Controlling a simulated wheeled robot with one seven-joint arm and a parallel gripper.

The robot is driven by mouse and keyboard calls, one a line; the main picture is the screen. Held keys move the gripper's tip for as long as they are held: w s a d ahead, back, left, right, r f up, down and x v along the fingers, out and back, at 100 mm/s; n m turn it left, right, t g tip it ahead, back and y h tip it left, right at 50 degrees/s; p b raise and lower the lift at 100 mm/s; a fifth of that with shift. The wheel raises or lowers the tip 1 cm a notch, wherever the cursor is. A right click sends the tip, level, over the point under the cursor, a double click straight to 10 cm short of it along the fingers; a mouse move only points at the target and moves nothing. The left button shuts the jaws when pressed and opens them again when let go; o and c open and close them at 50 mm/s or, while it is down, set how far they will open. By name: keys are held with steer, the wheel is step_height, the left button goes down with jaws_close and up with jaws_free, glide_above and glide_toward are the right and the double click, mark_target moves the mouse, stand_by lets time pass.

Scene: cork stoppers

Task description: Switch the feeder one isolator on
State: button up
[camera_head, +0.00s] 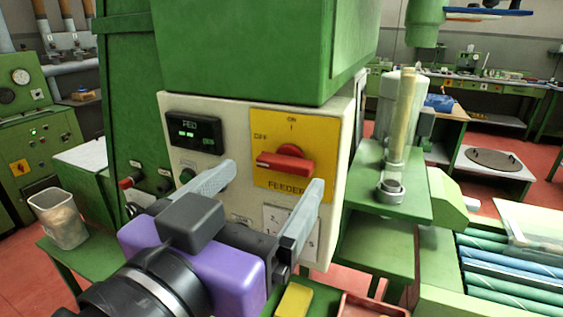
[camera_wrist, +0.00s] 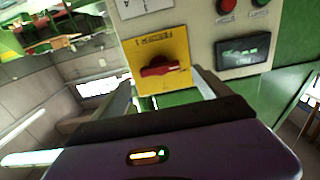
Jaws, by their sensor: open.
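The feeder isolator is a red rotary handle (camera_head: 285,162) on a yellow plate (camera_head: 318,130) marked ON, OFF and FEEDER, set in a pale panel on a green machine. The handle lies roughly sideways, its left end towards the OFF mark. My gripper (camera_head: 268,182) is open in front of the panel, its two grey fingers spread apart, the right one overlapping the plate's lower right edge in the head view. In the wrist view the red handle (camera_wrist: 160,66) shows between the finger tips, with nothing held. Whether a finger touches the panel cannot be told.
A small display (camera_head: 194,131) sits left of the plate, with buttons below it. A white numbered label (camera_head: 278,220) is under the plate. A green shelf with a clear tube (camera_head: 403,125) stands to the right. A bin (camera_head: 60,218) is at the left.

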mark_target(281, 166)
steer(key=shift+p+x, duration=0.3)
steer(key=shift+x, duration=2)
steer(key=c, duration=1.4)
steer(key=shift+o, duration=0.2)
